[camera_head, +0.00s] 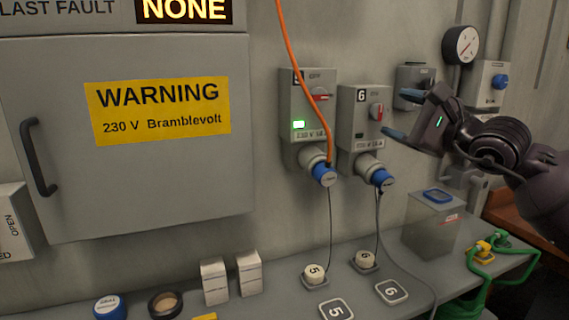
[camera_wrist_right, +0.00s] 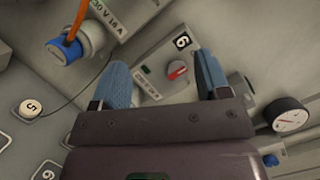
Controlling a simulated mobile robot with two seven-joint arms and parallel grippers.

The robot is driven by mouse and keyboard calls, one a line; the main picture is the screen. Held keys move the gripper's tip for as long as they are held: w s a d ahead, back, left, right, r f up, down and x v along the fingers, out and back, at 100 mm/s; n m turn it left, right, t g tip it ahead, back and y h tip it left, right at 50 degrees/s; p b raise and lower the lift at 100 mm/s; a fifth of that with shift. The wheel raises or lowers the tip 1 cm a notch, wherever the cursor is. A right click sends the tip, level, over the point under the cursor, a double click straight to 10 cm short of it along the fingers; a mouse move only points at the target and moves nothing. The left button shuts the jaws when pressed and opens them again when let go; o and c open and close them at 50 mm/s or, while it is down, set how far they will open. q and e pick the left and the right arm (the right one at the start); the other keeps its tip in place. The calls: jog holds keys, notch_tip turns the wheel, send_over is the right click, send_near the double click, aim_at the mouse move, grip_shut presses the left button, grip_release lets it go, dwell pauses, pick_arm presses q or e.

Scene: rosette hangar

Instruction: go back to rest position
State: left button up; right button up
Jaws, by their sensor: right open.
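My right gripper (camera_head: 405,118) comes in from the right in the head view, in front of the wall just right of socket box 6 (camera_head: 362,122). Its two blue fingers stand apart with nothing between them. In the right wrist view the open fingers (camera_wrist_right: 168,80) frame box 6 and its red switch (camera_wrist_right: 176,70), with space between. My left gripper does not show in either view.
Socket box 5 (camera_head: 308,100) has a green light and an orange cable (camera_head: 289,50) hanging down to its blue plug. A grey cabinet (camera_head: 150,180) fills the left. A bench (camera_head: 270,290) below bears caps, small boxes and a grey bin (camera_head: 432,228). A gauge (camera_head: 461,45) is at upper right.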

jog(key=s+d+f+n+h, duration=0.1)
jog(key=s+f+n+h, duration=0.35)
jog(key=f, duration=1.05)
jog(key=s+d+f+n+h, duration=0.2)
jog(key=s+f+n, duration=0.4)
jog(key=f+n, duration=0.6)
jog(key=s+d+f+n+h, duration=0.1)
jog(key=s+f+n+h, duration=0.4)
jog(key=f, duration=1.2)
jog(key=s+f+m+g, duration=0.2)
jog(key=s+f, duration=0.4)
jog(key=s, duration=0.4)
jog(key=s+d+f+m+g, duration=0.1)
jog(key=s+f+m+g, duration=0.1)
jog(key=s+f, duration=0.5)
jog(key=s, duration=0.3)
jog(key=shift+d+f+h+p, duration=0.15)
jog(key=shift+f+h+p, duration=0.05)
jog(key=shift+h+p, duration=0.15)
